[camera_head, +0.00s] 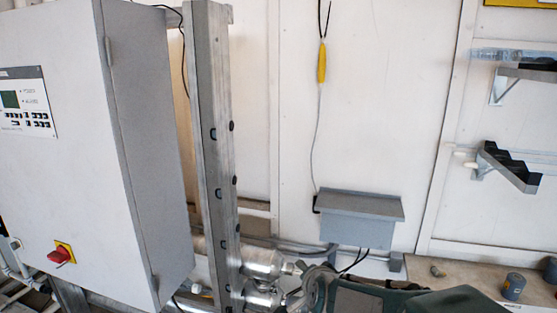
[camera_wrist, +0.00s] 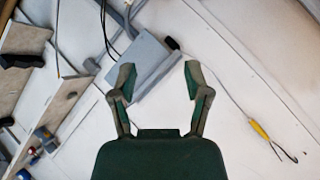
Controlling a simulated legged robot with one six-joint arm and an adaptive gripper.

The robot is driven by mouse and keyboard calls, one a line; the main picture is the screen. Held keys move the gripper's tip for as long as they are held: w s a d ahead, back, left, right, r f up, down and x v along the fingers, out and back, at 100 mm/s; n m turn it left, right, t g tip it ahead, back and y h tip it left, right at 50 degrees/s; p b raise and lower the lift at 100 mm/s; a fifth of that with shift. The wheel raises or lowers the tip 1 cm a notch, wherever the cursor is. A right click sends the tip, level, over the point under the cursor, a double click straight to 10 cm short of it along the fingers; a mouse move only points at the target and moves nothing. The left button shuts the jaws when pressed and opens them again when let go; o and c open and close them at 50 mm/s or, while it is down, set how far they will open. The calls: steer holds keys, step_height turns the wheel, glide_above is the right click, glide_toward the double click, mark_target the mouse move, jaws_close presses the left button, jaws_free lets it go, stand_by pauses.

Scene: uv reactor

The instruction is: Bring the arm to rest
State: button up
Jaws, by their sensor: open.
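My gripper (camera_wrist: 157,82) shows in the wrist view with its two green-padded fingers spread wide apart. It is open and nothing is between the fingers. Behind the fingers are the white wall and a grey box (camera_wrist: 140,62), seen tilted. In the head view part of my arm shows at the bottom edge, right of the middle, below the grey box (camera_head: 361,217). My fingertips cannot be made out clearly there.
A grey cabinet (camera_head: 70,150) with a red switch (camera_head: 60,255) stands at the left beside a metal post (camera_head: 212,150). Silver pipework (camera_head: 262,263) is close to my arm. A bench (camera_head: 470,280) with small canisters (camera_head: 513,286) is at the lower right. A yellow-sleeved cable (camera_head: 321,62) hangs on the wall.

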steer(key=s+d+r+n+g, duration=0.1)
steer(key=s+d+n+g, duration=0.2)
steer(key=s, duration=1)
steer(key=s+d+r+n+g+h, duration=0.1)
steer(key=s+d+n, duration=0.4)
steer(key=s, duration=0.7)
steer(key=shift+s+d+r+n+g+h, duration=0.35)
steer(key=shift+r+n+g, duration=0.3)
steer(key=shift+g, duration=0.25)
